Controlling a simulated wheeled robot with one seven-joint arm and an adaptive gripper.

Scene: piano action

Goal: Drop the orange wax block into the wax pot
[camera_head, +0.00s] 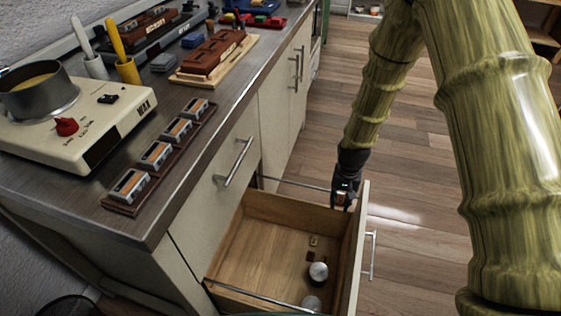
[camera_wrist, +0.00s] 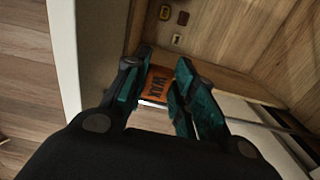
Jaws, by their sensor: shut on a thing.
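My gripper (camera_head: 343,197) hangs at the front wall of the open drawer, near its far corner. In the wrist view its two teal-lined fingers (camera_wrist: 160,80) are closed on the orange wax block (camera_wrist: 158,86), which has dark "WAX" lettering and a pale edge. The block cannot be made out in the head view. The wax pot (camera_head: 42,100) is a round grey metal pot with yellowish contents. It sits on the cream heater (camera_head: 95,125) at the left of the counter, well away from my gripper.
The open drawer (camera_head: 262,240) holds a silver round object (camera_head: 318,272) and small blocks. On the counter, a brown tray (camera_head: 122,207) carries several grey-and-orange pieces. Yellow and white tools stand behind the heater. A brown model (camera_head: 212,52) lies on a wooden board farther back.

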